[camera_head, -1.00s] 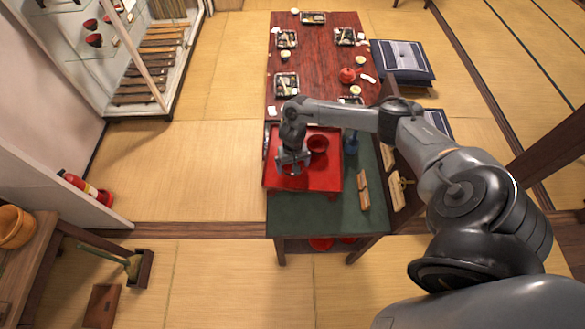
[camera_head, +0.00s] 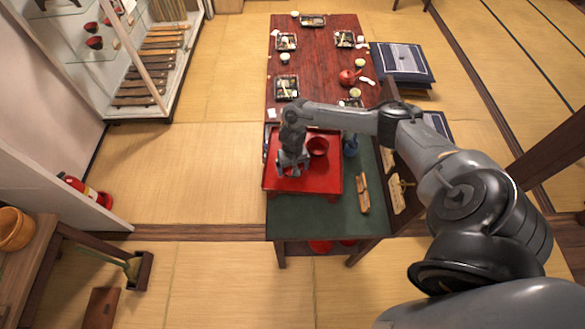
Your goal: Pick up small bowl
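A red tray (camera_head: 325,181) lies on the green top of a low table. A dark red bowl (camera_head: 318,146) stands upright in the tray, right of my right gripper. My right gripper (camera_head: 292,171) points down over the left part of the tray, with its fingertips low and close to the tray floor. A dark red patch shows around the fingertips, possibly a smaller bowl, but the gripper covers most of it. Whether the fingers are open or shut on it is too small to tell. My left gripper is not in view.
A blue cup or bottle (camera_head: 350,147) and a wooden piece (camera_head: 363,193) stand right of the tray. The dark red dining table (camera_head: 313,70) behind carries several set trays and a red teapot (camera_head: 347,77). The green table top (camera_head: 300,215) in front is clear.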

